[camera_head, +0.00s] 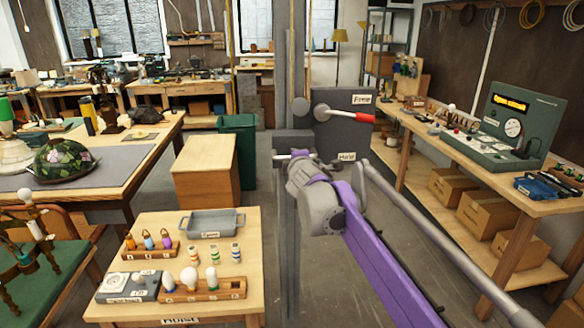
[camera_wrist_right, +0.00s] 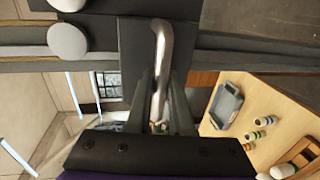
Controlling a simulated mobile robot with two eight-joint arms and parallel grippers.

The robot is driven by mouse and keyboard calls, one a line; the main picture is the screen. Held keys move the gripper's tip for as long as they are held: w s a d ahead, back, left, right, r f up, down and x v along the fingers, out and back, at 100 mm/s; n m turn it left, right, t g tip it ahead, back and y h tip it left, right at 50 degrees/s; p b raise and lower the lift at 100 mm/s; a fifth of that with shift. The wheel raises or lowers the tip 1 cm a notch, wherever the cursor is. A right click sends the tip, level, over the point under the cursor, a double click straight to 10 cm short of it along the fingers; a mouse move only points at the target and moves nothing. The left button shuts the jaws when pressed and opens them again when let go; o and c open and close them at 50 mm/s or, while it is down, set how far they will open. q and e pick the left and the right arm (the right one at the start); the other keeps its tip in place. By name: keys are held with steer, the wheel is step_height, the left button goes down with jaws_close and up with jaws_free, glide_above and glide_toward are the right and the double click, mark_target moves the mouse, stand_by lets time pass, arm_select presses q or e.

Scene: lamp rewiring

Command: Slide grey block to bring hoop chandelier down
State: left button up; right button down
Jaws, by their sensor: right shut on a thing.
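The grey block (camera_head: 293,138) sits on a vertical grey column. In the right wrist view the block (camera_wrist_right: 132,60) carries a bent metal handle (camera_wrist_right: 159,60). My right gripper (camera_head: 292,156) is at the block's front; its purple arm comes from the lower right. In the right wrist view my right gripper (camera_wrist_right: 162,92) has its fingers on either side of the handle and is shut on it. The hoop chandelier is not in view. My left gripper is not in view.
A grey box (camera_head: 345,128) with a red-tipped lever (camera_head: 352,116) and labels adjoins the column. A low wooden table (camera_head: 190,270) with a grey tray (camera_head: 212,222) and bulbs stands left of it. A workbench (camera_head: 480,180) runs along the right. Bare floor lies between.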

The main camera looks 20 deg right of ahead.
steer(key=shift+r, duration=0.35)
steer(key=c, duration=0.8)
jaws_free()
steer(key=v, duration=1)
steer(key=shift+s+a, duration=0.15)
steer(key=shift+s, duration=0.2)
steer(key=s+a+f+m+g+y, duration=0.1)
steer(key=s+a+f+m+g, duration=0.2)
steer(key=s+f, duration=0.6)
steer(key=s+a+f+m+g+y, duration=0.1)
steer(key=s+a+f+m+g, duration=0.2)
steer(key=s+f+m, duration=0.4)
steer(key=s+a+f+m+g+y, duration=0.2)
steer(key=s+a+f+m+g, duration=0.1)
steer(key=s+f, duration=0.9)
steer(key=shift+s+a+f+m, duration=0.15)
steer(key=shift+f+m, duration=0.15)
steer(key=shift+f, duration=0.65)
steer(key=shift+s+a+f+m, duration=0.15)
steer(key=shift+f+m, duration=0.15)
steer(key=shift+f, duration=0.7)
steer(key=shift+s+a+f+m, duration=0.1)
steer(key=shift+a+f+m, duration=0.15)
steer(key=shift+f, duration=0.7)
